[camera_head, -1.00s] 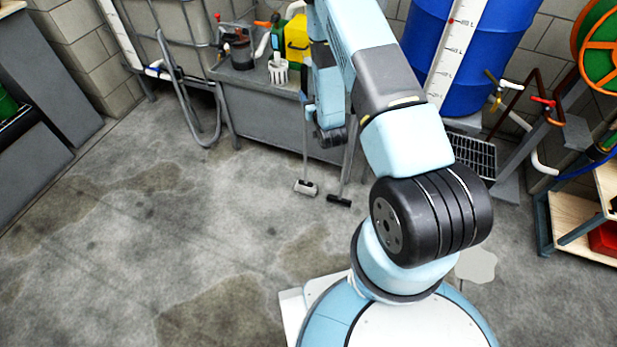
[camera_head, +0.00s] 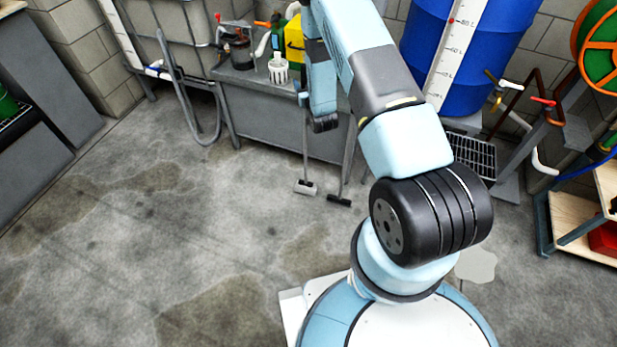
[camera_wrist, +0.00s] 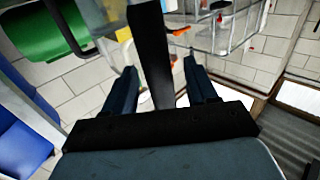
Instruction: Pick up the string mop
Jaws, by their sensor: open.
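Two long-handled tools lean against the grey tub in the head view. One ends in a pale grey head (camera_head: 306,187), the other in a dark, flat head (camera_head: 339,200). I cannot tell which, if either, is the string mop; no strings are clear. My gripper (camera_wrist: 161,66) is open in the wrist view, its two fingers apart. A dark, straight bar (camera_wrist: 150,35) shows between them, seemingly a handle; the fingers are not closed on it. In the head view my arm's far end hangs in front of the tub and my fingers cannot be made out.
A caged tank (camera_head: 180,35) stands left. The floor at left is clear.

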